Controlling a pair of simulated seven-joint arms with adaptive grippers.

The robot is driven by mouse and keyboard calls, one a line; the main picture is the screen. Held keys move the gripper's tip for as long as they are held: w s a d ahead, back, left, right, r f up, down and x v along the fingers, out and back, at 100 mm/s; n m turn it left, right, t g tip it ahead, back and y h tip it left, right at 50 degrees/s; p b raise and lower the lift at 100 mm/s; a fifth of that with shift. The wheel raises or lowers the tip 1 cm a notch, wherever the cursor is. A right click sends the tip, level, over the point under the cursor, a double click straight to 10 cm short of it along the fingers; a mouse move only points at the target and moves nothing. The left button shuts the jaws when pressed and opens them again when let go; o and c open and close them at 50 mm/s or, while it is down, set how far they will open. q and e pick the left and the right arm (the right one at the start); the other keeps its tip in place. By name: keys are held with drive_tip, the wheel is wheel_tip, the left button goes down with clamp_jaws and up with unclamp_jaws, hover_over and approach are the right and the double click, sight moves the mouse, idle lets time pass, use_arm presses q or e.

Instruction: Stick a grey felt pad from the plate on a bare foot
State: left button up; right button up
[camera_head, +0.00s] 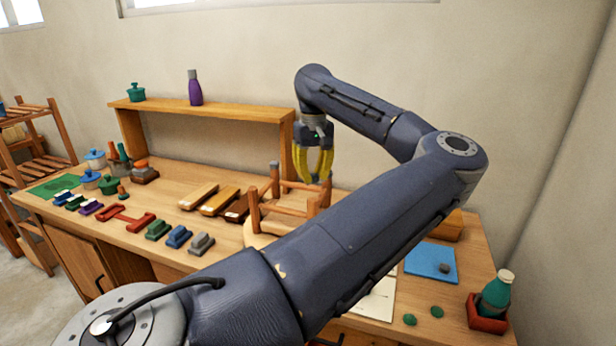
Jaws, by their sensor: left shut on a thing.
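An upturned wooden stool stands on the bench with its reddish-brown legs (254,212) pointing up, partly hidden behind my left arm. The back left leg has a greyish top end; the other leg ends are hard to make out. My left gripper (319,180) has yellow fingers pointing down over the right back part of the stool. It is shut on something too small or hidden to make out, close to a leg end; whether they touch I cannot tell. A grey pad (444,268) lies on a flat blue plate (423,261) at the right. My right gripper is not in view.
Wooden, green, blue and grey brush-like blocks (178,236) lie left of the stool. A shelf (208,110) stands behind. Two green pads (410,319) and a teal bottle (497,290) in a red tray (484,318) are at the front right. My left arm crosses the middle.

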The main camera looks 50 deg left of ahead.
sight(313, 199)
use_arm(q)
drive_tip(key=shift+f+n, duration=0.3)
drive_tip(key=shift+f, duration=2.4)
drive_tip(key=shift+f, duration=0.3)
drive_tip(key=o, duration=1.2)
drive_tip(key=shift+c, duration=0.2)
drive_tip(key=shift+r, duration=0.1)
drive_tip(key=shift+r, duration=3.35)
drive_tip(key=shift+a, duration=0.1)
